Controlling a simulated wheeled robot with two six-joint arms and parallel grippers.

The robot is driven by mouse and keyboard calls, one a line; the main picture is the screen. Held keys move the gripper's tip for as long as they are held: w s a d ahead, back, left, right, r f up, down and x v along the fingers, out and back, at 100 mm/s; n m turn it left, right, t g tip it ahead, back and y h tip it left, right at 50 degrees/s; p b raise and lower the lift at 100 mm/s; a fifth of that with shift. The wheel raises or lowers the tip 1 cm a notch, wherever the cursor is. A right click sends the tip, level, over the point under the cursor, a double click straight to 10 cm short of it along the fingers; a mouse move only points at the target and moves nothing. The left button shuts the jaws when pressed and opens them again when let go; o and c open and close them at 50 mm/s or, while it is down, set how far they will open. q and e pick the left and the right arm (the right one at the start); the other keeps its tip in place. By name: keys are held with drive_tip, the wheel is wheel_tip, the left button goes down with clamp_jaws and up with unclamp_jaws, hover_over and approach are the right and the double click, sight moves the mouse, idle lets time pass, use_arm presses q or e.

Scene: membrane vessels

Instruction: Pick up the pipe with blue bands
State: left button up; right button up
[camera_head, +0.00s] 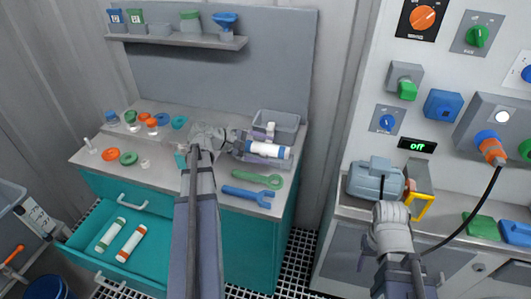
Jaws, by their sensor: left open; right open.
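The pipe with blue bands (268,151) is a white cylinder with a blue band near each end. It lies on its side on a grey-lilac holder (262,162) on the left counter. My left gripper (242,144) is open at the pipe's left end, pointing right. Whether its fingers touch the pipe I cannot tell. My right gripper (392,208) is at the right counter's front, before a blue-grey device, far from the pipe. Its fingers are hard to make out. Two other white pipes, one with green bands (110,235) and one with orange bands (131,242), lie in the open teal drawer.
A grey bin (276,125) stands behind the pipe. A green wrench (257,178) and a blue wrench (246,196) lie in front of it. Coloured rings and caps (128,158) lie at the counter's left. A shelf (180,39) hangs above.

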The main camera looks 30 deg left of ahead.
use_arm(q)
drive_tip(key=shift+w+d+f, duration=0.1)
clamp_jaws()
idle(0.7)
